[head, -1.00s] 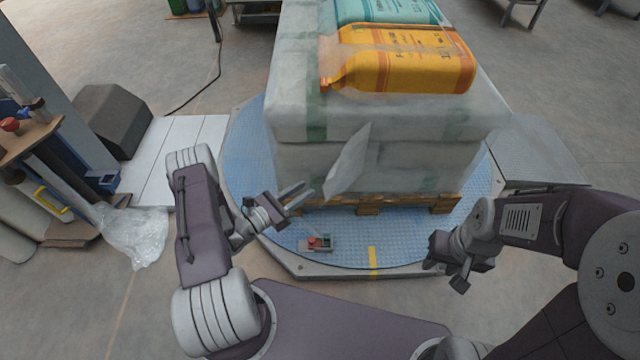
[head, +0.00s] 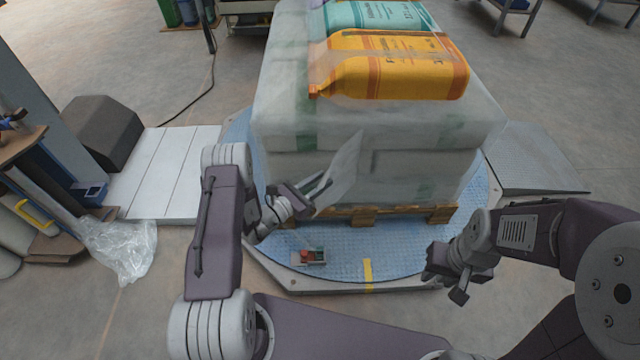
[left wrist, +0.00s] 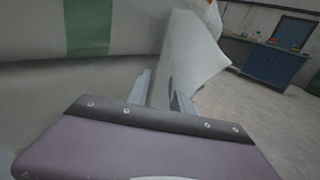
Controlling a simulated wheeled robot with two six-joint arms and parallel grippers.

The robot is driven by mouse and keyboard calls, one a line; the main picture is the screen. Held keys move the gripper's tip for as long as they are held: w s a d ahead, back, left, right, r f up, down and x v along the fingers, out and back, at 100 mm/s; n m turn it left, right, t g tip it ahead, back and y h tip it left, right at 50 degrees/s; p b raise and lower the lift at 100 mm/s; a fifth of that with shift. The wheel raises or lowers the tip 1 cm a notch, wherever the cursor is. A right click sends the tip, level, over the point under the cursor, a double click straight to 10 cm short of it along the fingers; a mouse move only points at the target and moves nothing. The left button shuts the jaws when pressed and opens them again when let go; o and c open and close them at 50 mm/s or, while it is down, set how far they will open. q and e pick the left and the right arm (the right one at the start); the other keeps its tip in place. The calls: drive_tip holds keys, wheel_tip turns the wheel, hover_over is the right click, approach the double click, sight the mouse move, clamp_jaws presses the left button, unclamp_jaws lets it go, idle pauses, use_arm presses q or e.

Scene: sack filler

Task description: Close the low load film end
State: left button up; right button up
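A loose flap of clear film (head: 343,172), the low film end, sticks out from the near left corner of the wrapped pallet load (head: 370,166), tilted away from it. My left gripper (head: 325,190) is beside the flap, low at the load's corner. In the left wrist view, its fingers (left wrist: 162,96) are apart and the flap (left wrist: 195,55) rises between and beyond them. Whether a finger touches it, I cannot tell. My right gripper (head: 447,286) hangs over the near right edge of the turntable, with its fingers apart and nothing between them.
The load sits on a wooden pallet (head: 440,214) on a blue turntable (head: 400,258). A small box with a red button (head: 308,257) is near the front. Crumpled film (head: 122,248) lies on the floor at left. A grey ramp (head: 535,160) is at right.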

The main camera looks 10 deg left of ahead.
use_arm(q)
clamp_jaws()
drive_tip(key=shift+f, duration=0.1)
idle(1.3)
